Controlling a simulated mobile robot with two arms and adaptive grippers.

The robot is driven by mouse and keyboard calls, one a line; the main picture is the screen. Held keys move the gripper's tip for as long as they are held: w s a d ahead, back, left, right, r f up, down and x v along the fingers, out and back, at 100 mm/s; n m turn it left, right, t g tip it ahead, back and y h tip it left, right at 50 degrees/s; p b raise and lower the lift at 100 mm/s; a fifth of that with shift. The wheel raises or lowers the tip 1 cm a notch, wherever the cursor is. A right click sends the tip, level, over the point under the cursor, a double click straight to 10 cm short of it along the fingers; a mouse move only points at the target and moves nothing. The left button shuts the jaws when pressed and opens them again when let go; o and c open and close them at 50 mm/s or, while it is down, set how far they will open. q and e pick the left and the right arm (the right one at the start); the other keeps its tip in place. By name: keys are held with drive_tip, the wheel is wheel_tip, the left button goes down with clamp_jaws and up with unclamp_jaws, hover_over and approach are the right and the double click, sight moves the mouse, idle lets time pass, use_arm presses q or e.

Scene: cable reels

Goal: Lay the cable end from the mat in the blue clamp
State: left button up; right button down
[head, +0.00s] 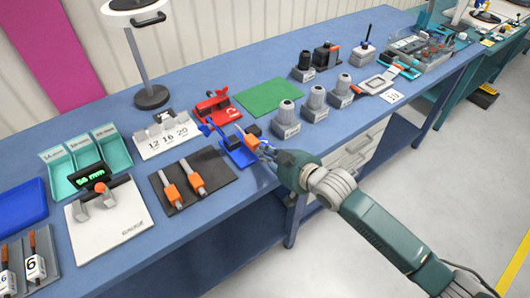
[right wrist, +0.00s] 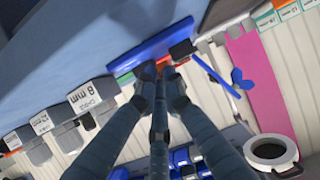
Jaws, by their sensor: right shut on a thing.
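The blue clamp (head: 238,158) stands on the bench right of the dark mat, its blue lever (head: 206,128) raised at the left. It also shows in the right wrist view (right wrist: 150,52). My right gripper (head: 266,151) is at the clamp's right side, shut on a cable end with orange and black parts (head: 253,131). In the right wrist view the fingertips (right wrist: 162,72) meet close to the clamp; they hide much of the cable end. I cannot tell whether it touches the clamp. The dark mat (head: 222,172) bears two more orange-and-grey cable ends (head: 183,182). My left gripper is out of view.
A red clamp (head: 213,106) stands behind the blue one, with a green mat (head: 265,97) to its right. Several grey cylinders on blocks, such as one nearby (head: 286,120), stand right of the gripper. A numbered rack (head: 168,135) is at the left.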

drive_tip(key=shift+f+b, duration=0.55)
drive_tip(key=shift+f, duration=0.3)
drive_tip(key=c, duration=1.8)
unclamp_jaws()
drive_tip(key=shift+f, duration=0.1)
drive_tip(key=shift+s+d, duration=0.1)
drive_tip(key=v, duration=1.2)
